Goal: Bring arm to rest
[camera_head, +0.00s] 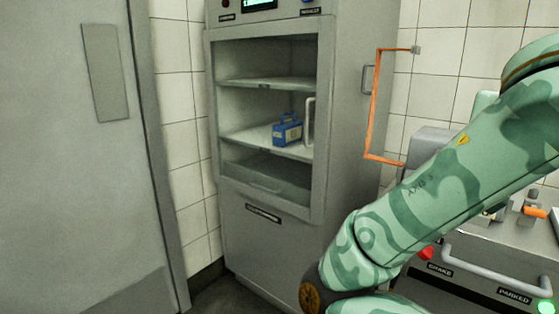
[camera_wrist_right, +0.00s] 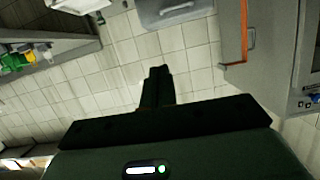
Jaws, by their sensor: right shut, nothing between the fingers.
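My right arm comes in from the right in the head view, green with a camouflage pattern, and bends at a dark joint near the bottom edge. Its gripper is outside the head view. In the right wrist view my right gripper (camera_wrist_right: 158,72) shows dark green, its fingers shut together with nothing between them. It is apart from everything, with the tiled wall behind it. My left gripper and left arm are in neither view.
A grey cabinet (camera_head: 270,248) with shelves stands at the centre; a blue box (camera_head: 287,129) sits on its middle shelf. A metal door (camera_head: 70,170) fills the left. A grey unit with a handle (camera_head: 497,273) stands lower right.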

